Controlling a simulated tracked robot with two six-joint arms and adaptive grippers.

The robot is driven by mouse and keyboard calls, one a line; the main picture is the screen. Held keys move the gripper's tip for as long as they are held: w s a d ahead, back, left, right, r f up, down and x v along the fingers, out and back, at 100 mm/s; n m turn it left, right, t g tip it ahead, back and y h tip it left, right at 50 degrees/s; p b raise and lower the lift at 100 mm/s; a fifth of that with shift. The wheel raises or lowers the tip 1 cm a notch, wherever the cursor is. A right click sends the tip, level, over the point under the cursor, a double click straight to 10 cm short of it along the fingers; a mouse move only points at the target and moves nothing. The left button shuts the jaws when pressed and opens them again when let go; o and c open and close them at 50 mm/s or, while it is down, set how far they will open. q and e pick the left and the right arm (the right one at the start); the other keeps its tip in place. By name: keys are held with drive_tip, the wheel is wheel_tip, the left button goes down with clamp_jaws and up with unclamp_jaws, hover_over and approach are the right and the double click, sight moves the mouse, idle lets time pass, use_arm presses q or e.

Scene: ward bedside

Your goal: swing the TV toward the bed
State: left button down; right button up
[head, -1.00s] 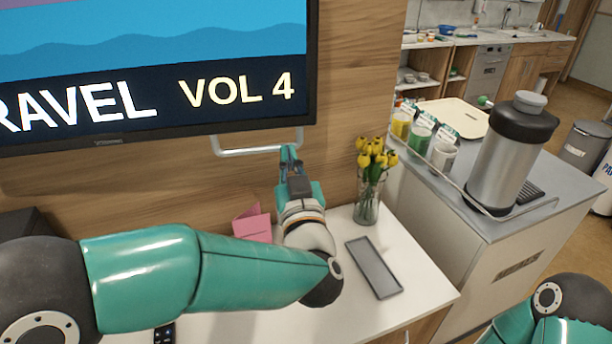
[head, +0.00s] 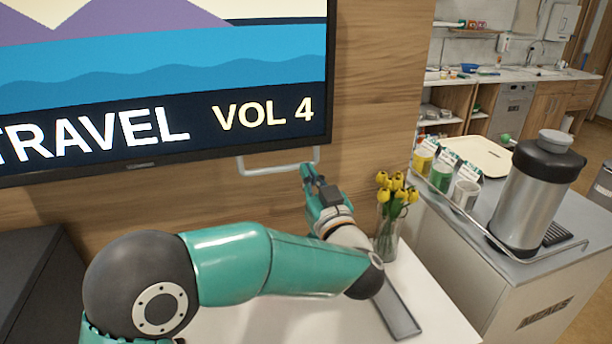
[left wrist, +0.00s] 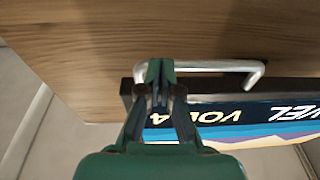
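The TV (head: 150,90) fills the upper left of the head view, its screen reading "TRAVEL VOL 4", in front of a wood-panelled wall. A pale metal bar handle (head: 278,168) hangs under its lower right edge. My left gripper (head: 309,177) is at the right end of this handle, its fingers pointing up. In the left wrist view, the fingers (left wrist: 160,72) are together and overlap the handle (left wrist: 215,66) near its left end. I cannot tell whether they touch it; the bar does not look clamped between them. No bed is seen. My right gripper is out of view.
Below the arm is a white top with a grey tray (head: 398,308) and a vase of yellow tulips (head: 388,235) close to my left gripper. A counter at right holds a steel flask (head: 532,200) and several cups. The wall beside the TV is bare.

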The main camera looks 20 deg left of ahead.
use_arm(q)
drive_tip(key=b+v, duration=0.4)
drive_tip(key=v, duration=1)
drive_tip(key=shift+s+a, duration=0.2)
